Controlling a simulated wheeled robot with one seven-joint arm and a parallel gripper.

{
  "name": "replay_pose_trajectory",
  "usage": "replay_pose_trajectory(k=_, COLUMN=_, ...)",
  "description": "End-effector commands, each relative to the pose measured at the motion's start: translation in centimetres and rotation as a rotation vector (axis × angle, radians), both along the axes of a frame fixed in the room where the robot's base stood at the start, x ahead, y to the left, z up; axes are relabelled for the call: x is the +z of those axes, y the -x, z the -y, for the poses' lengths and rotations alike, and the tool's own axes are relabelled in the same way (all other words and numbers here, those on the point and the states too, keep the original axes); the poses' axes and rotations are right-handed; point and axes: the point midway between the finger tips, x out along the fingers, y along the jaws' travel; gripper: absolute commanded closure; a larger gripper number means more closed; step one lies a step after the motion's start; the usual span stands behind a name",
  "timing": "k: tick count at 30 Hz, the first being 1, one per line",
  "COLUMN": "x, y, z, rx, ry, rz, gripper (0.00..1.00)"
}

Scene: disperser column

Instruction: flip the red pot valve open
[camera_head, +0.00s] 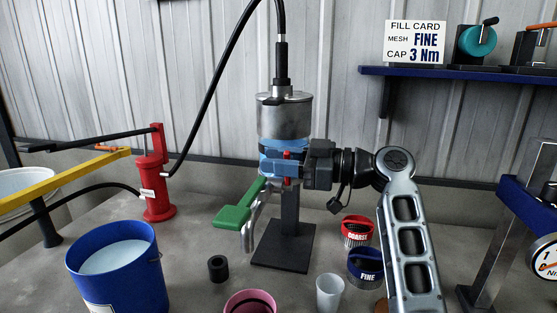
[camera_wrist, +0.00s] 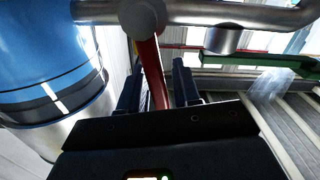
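The pot is a metal cylinder (camera_head: 285,117) with a blue band, on a dark stand with a curved metal spout (camera_head: 249,225). Its red valve lever (camera_head: 287,155) shows as a small red piece at the blue band. In the wrist view the red lever (camera_wrist: 154,72) runs from a round metal boss on the pipe (camera_wrist: 220,14) down between my two dark fingers. My gripper (camera_wrist: 158,88) is open around the lever, with a narrow gap seeming to show on each side. In the head view my gripper (camera_head: 298,166) is at the pot's right front, its fingers partly merged with the blue parts.
A green paddle-shaped handle (camera_head: 236,214) sticks out left of the spout. Below stand a black ring (camera_head: 217,268), a pink cup (camera_head: 250,303), a clear cup (camera_head: 329,293), and COARSE (camera_head: 357,231) and FINE (camera_head: 365,268) cups. A blue bucket (camera_head: 115,265) and red pump (camera_head: 157,190) are left.

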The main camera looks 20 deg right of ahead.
Motion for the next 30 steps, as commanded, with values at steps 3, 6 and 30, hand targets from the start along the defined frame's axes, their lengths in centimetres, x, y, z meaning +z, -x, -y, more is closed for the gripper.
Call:
replay_pose_trajectory(k=3, x=-0.01, y=0.01, z=0.02, rx=0.000, ry=0.000, rz=0.000, gripper=0.80)
replay_pose_trajectory(k=6, x=-0.01, y=0.02, z=0.03, rx=0.000, ry=0.000, rz=0.000, gripper=0.89)
replay_pose_trajectory(k=30, x=-0.79, y=0.36, z=-0.15, rx=-0.001, ry=0.043, rz=0.060, gripper=1.00)
